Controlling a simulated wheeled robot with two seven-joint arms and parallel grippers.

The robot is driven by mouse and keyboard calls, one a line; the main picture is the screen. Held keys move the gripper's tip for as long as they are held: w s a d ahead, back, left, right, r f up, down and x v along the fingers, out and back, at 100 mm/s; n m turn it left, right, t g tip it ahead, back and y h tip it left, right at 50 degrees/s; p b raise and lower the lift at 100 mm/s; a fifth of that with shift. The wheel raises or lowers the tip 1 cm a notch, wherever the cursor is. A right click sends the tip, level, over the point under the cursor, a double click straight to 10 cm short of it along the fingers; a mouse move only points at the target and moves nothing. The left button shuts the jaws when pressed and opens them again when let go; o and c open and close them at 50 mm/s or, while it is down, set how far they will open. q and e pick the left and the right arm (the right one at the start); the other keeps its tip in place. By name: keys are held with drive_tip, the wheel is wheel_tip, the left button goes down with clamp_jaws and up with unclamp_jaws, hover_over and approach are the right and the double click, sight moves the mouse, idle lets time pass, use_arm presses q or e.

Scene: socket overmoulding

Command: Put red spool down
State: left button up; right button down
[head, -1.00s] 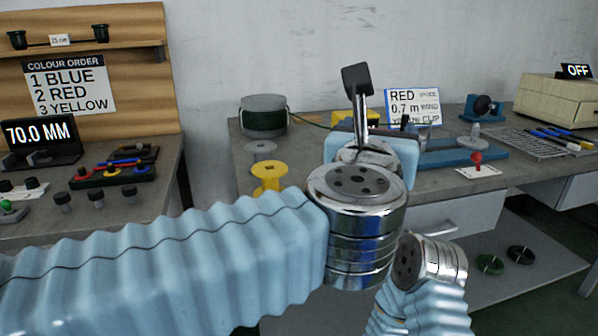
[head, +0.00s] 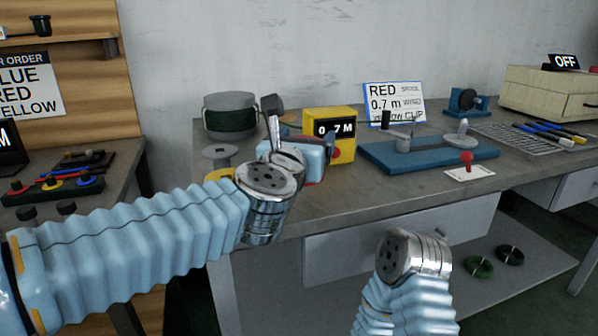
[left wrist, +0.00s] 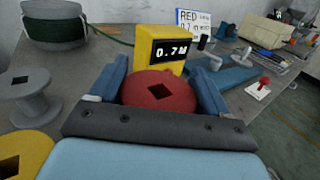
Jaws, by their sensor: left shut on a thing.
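The red spool (left wrist: 158,92) shows in the left wrist view, its round flange with a dark square hole facing the camera. My left gripper (left wrist: 160,95) is shut on it, one blue finger at each side. In the head view the left gripper (head: 298,155) is over the table (head: 340,203), in front of the yellow meter, and its arm hides most of the spool. Whether the spool touches the table top cannot be told. My right gripper is not visible; only my right wrist shows low in the head view.
The yellow meter (head: 328,122) reading 0.7 M stands just behind the spool. A grey spool (left wrist: 31,95) and a yellow spool (left wrist: 22,155) stand to the left. A green cable drum (head: 230,117) is at the back. A blue fixture (head: 430,152) lies to the right.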

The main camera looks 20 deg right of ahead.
use_arm(q)
drive_tip(key=shift+w+a+f, duration=0.2)
drive_tip(key=shift+w+f, duration=0.3)
drive_tip(key=shift+f, duration=0.15)
drive_tip(key=f+b, duration=0.1)
drive_tip(key=f, duration=0.1)
drive_tip(key=shift+w+a+f+b, duration=0.1)
drive_tip(key=shift+w+f+b, duration=0.2)
drive_tip(key=shift+f+b, duration=0.1)
drive_tip(key=shift+f, duration=0.4)
drive_tip(key=shift+f, duration=0.1)
